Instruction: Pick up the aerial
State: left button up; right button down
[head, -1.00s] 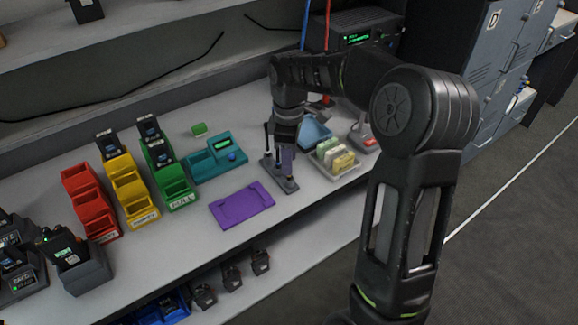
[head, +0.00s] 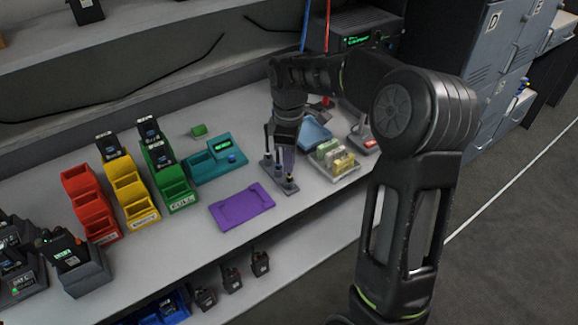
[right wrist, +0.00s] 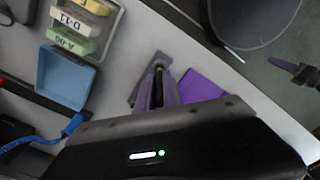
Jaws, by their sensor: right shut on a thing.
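The grey aerial stand (head: 279,184) sits on the bench near its front edge, right of the purple mat. A thin black aerial (head: 266,143) stands upright at its left side. My right gripper (head: 289,163) is over the right side of the stand, pointing down, with its fingers shut on an aerial. A small yellowish end (head: 290,179) shows just below the fingertips; I cannot tell if it still touches the stand. In the right wrist view the fingers (right wrist: 158,85) are close together with a dark, brass-tinted piece between them. Most of the held aerial is hidden. My left gripper is out of view.
The purple mat (head: 241,207) and teal tester (head: 216,160) lie to the left. A tray with labelled blocks (head: 333,162) and a blue tray (head: 315,134) are close on the right. Red, yellow and green bins (head: 168,191) stand farther left.

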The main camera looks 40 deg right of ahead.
notch_tip(320, 180, up, 10)
dwell(0.6)
dwell(0.4)
